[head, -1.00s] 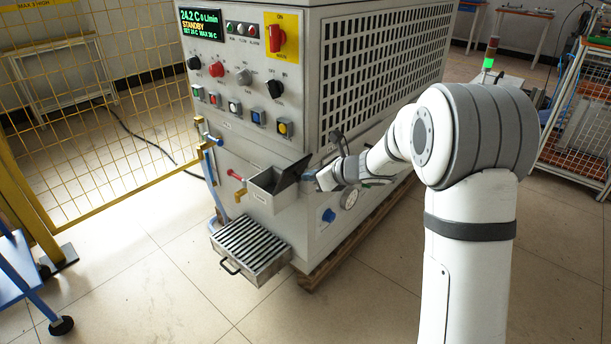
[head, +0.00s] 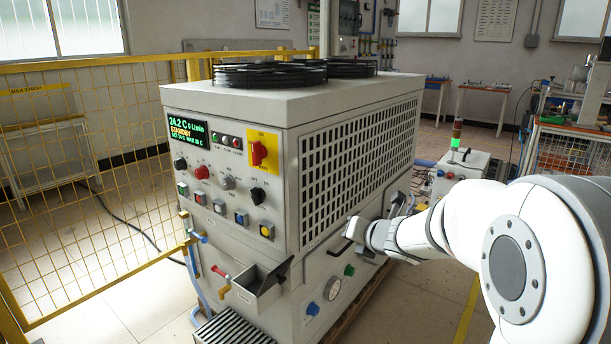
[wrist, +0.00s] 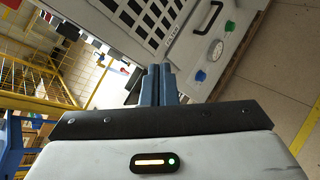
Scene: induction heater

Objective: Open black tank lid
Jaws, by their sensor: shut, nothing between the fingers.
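The small grey tank (head: 257,298) juts from the front of the big machine, near its right corner. Its black lid (head: 277,274) stands raised and tilted at the tank's right side, and the tank mouth is uncovered. My gripper (head: 352,230) is up and to the right of the lid, beside the machine's side panel, apart from the lid. In the wrist view its two blue fingers (wrist: 159,84) are together with nothing between them. A dark shape left of the fingers in that view may be the lid; I cannot tell.
The machine (head: 290,120) carries a black handle (head: 340,249), a green knob (head: 349,270), a gauge (head: 332,288) and a blue knob (head: 313,309) near my gripper. A red-handled valve (head: 219,271) sits left of the tank. A slatted box (head: 235,330) is below. Yellow fencing (head: 90,190) stands left.

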